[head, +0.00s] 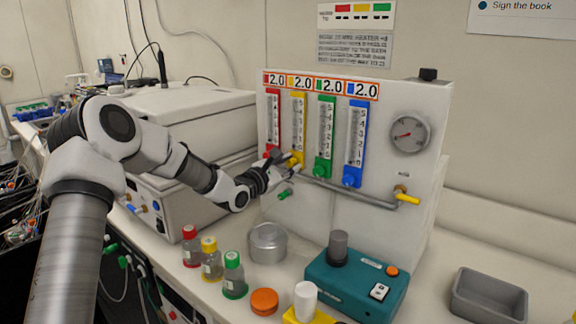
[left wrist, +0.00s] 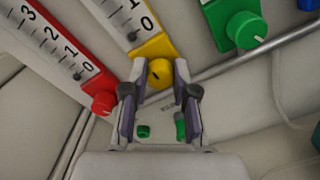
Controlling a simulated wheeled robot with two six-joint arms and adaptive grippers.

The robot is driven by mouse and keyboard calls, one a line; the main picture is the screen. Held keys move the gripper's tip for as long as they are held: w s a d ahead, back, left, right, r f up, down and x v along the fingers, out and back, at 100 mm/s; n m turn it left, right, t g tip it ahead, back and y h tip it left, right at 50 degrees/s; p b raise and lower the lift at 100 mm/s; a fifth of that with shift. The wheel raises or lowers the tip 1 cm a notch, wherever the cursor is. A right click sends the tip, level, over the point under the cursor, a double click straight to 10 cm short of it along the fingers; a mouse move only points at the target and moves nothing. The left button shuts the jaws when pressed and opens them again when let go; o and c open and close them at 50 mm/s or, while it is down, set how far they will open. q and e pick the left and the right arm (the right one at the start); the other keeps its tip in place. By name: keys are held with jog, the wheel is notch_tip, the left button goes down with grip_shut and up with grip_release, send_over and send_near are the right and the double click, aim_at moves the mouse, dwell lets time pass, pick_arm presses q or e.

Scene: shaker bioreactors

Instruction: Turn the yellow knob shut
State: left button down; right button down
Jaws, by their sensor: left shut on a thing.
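In the head view my left gripper (head: 277,160) reaches in from the left and partly covers the lower ends of the red and yellow meters. My right gripper is not in view.
The red knob (left wrist: 103,103) and green knob (left wrist: 246,30) flank the yellow one. A grey pipe (head: 345,190) runs below to a yellow-handled valve (head: 408,197). Bottles (head: 234,277), a metal dish (head: 267,243) and a teal device (head: 355,285) stand on the bench in front.

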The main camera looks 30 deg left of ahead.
pick_arm(q)
jog(key=c, duration=1.1)
grip_release()
jog(key=shift+w+r, duration=0.1)
jog(key=shift+r, duration=0.15)
jog(key=shift+o, duration=0.9)
jog(key=shift+d+f, duration=0.1)
jog(key=shift+f, duration=0.05)
jog(key=shift+s, duration=0.35)
jog(key=s, duration=1.1)
jog(key=shift+a, duration=0.45)
